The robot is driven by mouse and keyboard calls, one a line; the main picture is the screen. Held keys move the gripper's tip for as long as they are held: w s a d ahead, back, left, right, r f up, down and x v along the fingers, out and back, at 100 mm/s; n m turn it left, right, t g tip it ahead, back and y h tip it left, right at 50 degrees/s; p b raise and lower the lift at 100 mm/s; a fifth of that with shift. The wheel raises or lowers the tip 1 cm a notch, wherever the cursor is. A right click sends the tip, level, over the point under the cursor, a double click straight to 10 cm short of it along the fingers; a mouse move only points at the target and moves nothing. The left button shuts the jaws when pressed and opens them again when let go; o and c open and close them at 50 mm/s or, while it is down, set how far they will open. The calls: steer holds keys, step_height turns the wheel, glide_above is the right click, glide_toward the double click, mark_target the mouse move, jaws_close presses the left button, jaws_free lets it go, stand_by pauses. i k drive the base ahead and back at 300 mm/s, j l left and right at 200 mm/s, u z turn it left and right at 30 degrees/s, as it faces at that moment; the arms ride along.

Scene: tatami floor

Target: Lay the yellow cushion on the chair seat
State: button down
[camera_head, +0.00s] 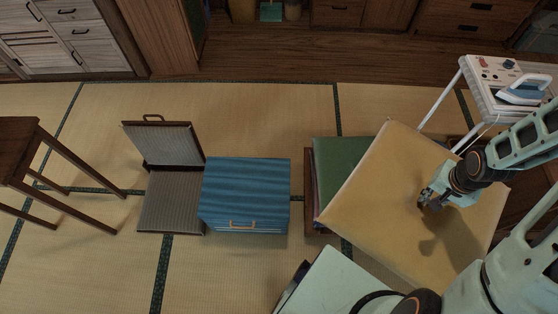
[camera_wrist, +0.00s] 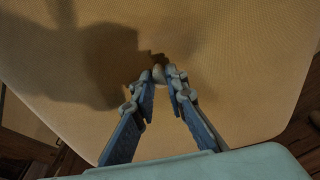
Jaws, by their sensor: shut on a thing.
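The yellow cushion (camera_head: 375,200), a large square pad, fills the right of the head view. It is tilted and covers part of a stack with a green cushion (camera_head: 337,160). My gripper (camera_head: 424,203) is on its upper face, right of the middle, and is shut on it. In the wrist view the fingertips (camera_wrist: 161,76) meet on the yellow fabric (camera_wrist: 235,60), pinching a small bit. A low floor chair stands at left, with a grey striped back (camera_head: 165,146) and a bare grey seat (camera_head: 170,205). The cushion's underside is hidden.
A blue chest (camera_head: 245,185) with a handle stands between the chair and the cushion stack. A wooden table (camera_head: 18,150) is at far left. An ironing stand with an iron (camera_head: 525,90) is at upper right.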

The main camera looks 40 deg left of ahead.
mark_target(171, 208)
steer(key=k+j, duration=0.3)
steer(key=j, duration=0.15)
steer(key=k+j, duration=0.25)
steer(key=j, duration=0.25)
steer(key=k+j, duration=0.3)
steer(key=j, duration=0.15)
steer(key=k+j, duration=0.25)
steer(key=j, duration=0.25)
steer(key=k+j, duration=0.3)
steer(key=j, duration=0.15)
steer(key=k+j, duration=0.25)
steer(key=j, duration=0.25)
steer(key=k+j, duration=0.3)
steer(key=j, duration=0.15)
steer(key=k+j, duration=0.25)
steer(key=j, duration=0.2)
steer(key=i+j, duration=0.1)
steer(key=i+u, duration=0.05)
steer(key=i, duration=0.05)
